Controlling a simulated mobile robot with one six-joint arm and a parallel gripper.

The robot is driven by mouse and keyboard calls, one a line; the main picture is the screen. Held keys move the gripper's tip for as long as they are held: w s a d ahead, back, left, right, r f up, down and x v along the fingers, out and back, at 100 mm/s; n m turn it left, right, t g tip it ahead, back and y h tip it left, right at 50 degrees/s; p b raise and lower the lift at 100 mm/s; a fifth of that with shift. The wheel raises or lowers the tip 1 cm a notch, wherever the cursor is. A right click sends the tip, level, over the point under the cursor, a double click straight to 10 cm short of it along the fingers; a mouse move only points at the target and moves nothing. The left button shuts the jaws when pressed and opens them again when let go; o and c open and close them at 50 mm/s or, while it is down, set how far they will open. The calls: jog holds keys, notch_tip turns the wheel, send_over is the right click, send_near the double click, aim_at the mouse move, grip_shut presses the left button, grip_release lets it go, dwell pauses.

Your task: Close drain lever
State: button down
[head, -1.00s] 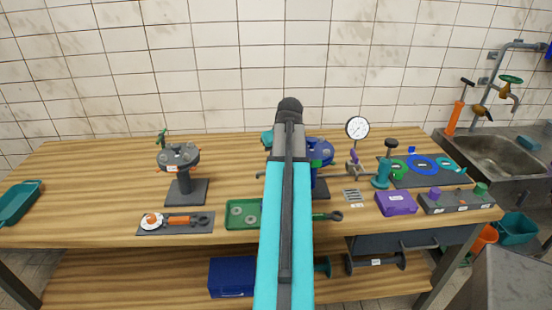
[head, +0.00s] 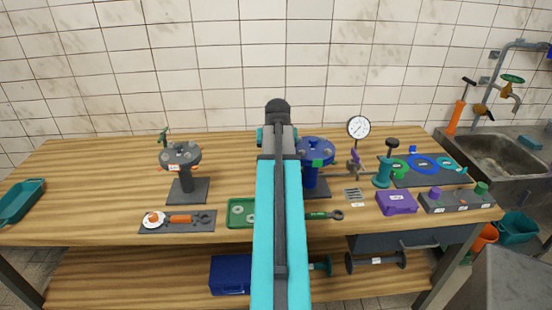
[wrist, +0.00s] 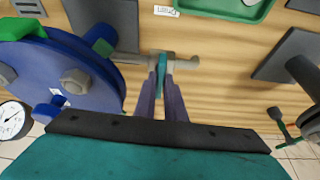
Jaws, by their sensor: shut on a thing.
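In the wrist view my gripper (wrist: 161,98) has its two purple-grey fingers closed on either side of a narrow teal lever (wrist: 162,66). The lever sits across a grey pipe stub (wrist: 184,63) that comes off the blue flanged valve body (wrist: 70,75) at the left. In the head view the blue flanged body (head: 316,152) stands just right of my arm. My arm hides the gripper and the lever there.
A grey flanged stand (head: 181,158) is to the left. A green tray (head: 238,222) lies in front, partly behind my arm. A gauge (head: 358,128) and purple box (head: 397,203) are to the right.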

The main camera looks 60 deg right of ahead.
jog(key=shift+s, duration=0.1)
jog(key=c, duration=1.8)
grip_release()
jog(key=shift+c, duration=0.2)
jog(key=shift+r, duration=0.1)
jog(key=b+v, duration=0.2)
jog(key=v, duration=1.1)
jog(key=shift+a+r, duration=0.2)
jog(key=shift+r, duration=0.05)
jog(key=shift+s, duration=0.1)
